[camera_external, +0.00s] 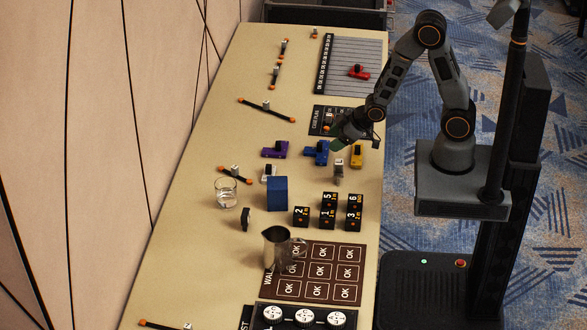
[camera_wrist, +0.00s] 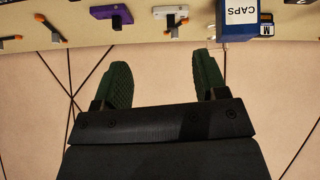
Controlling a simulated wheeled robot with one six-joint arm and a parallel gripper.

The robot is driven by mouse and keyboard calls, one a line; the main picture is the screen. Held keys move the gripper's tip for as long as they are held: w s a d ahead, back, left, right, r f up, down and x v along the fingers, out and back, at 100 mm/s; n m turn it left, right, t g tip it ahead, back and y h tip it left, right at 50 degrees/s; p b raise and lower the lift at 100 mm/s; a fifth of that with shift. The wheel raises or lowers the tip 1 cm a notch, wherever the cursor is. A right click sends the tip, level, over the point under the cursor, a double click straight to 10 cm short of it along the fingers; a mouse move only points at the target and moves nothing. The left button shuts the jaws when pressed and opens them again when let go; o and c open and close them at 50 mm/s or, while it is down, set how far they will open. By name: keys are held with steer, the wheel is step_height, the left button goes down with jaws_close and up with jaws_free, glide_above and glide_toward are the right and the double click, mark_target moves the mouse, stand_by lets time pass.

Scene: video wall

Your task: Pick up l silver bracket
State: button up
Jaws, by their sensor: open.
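A small silver upright piece (camera_external: 338,172), likely the silver bracket, stands on the table behind the numbered black blocks. Its exact shape is too small to tell. Smaller silver pieces also sit on the orange-tipped black bars (camera_external: 266,104) along the wall side, so which one is the bracket is not certain. My gripper (camera_external: 340,138) hangs over the table's right part, above and behind the upright silver piece and apart from it. In the wrist view my gripper (camera_wrist: 163,77) shows two green fingers spread wide with nothing between them. The upright silver piece is not identifiable there.
A purple block (camera_external: 275,149), blue block (camera_external: 316,152), yellow block (camera_external: 356,156) and white block (camera_external: 268,172) lie nearby. A blue box (camera_external: 278,193), glass of water (camera_external: 226,193), metal pitcher (camera_external: 273,248) and black blocks (camera_external: 328,210) stand closer. A wall (camera_external: 100,120) borders the left.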

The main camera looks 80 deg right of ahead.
mark_target(338, 161)
steer(key=f+t+p, duration=0.1)
steer(key=f, duration=0.1)
steer(key=s+f+t+y+p, duration=0.1)
steer(key=f, duration=0.2)
steer(key=shift+s, duration=0.1)
steer(key=s, duration=0.1)
steer(key=s+f+t+p, duration=0.1)
steer(key=s+t, duration=0.1)
steer(key=shift+s+a+f+y+p, duration=0.15)
steer(key=shift+a+f+y+p, duration=0.15)
steer(key=shift+a+f+p, duration=0.1)
steer(key=shift+s+f+t, duration=0.1)
steer(key=shift+s+t, duration=0.3)
steer(key=shift+s, duration=0.15)
steer(key=shift+w+f+b, duration=0.2)
steer(key=shift+f+b, duration=0.15)
steer(key=shift+b, duration=0.1)
steer(key=shift+b+x, duration=0.85)
steer(key=shift+b, duration=0.05)
steer(key=shift+w+a+r+p, duration=0.1)
steer(key=shift+w+p, duration=0.2)
steer(key=shift+p, duration=0.05)
steer(key=shift+x, duration=0.95)
steer(key=c, duration=1.2)
